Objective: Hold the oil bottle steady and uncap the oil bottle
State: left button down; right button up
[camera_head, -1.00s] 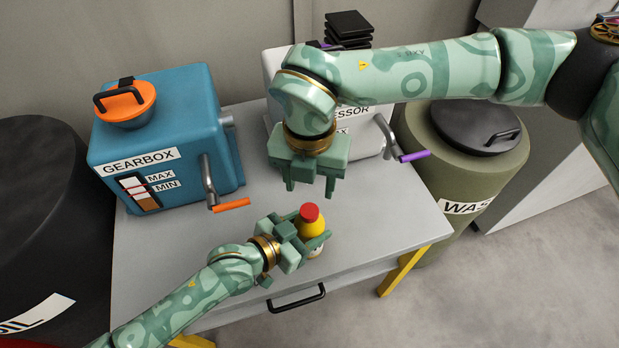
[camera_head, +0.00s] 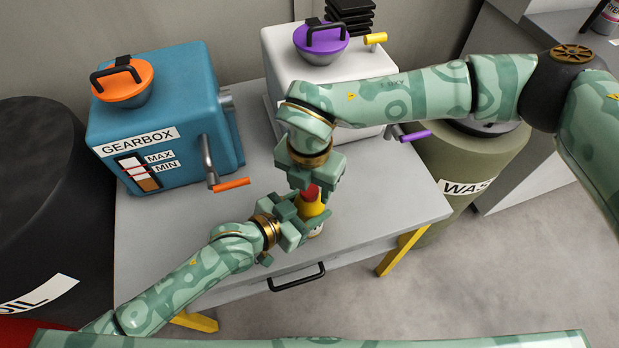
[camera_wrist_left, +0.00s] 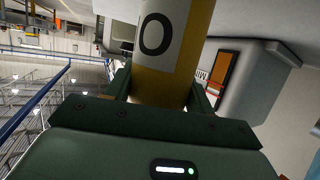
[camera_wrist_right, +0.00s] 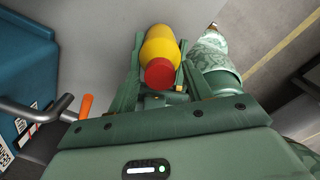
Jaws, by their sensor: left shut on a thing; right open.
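My left gripper (camera_head: 306,214) is shut around the bottle's body from the left. My right gripper (camera_head: 312,190) is open just above the bottle, partly hiding the cap. In the right wrist view, the red cap (camera_wrist_right: 159,73) and yellow bottle (camera_wrist_right: 161,45) lie between the open fingers; I cannot tell whether they touch the cap.
The grey table (camera_head: 390,212) carries a blue gearbox (camera_head: 165,120) with an orange-handled tap (camera_head: 231,184) and a white compressor (camera_head: 285,72) with a purple-handled tap (camera_head: 415,135). A green waste barrel (camera_head: 475,165) stands right. The table's right front is clear.

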jog(key=c, duration=1)
jog(key=n, duration=0.6)
jog(key=shift+r, duration=0.1)
jog(key=n, duration=0.3)
jog(key=shift+n, duration=0.4)
jog(key=n, duration=2.6)
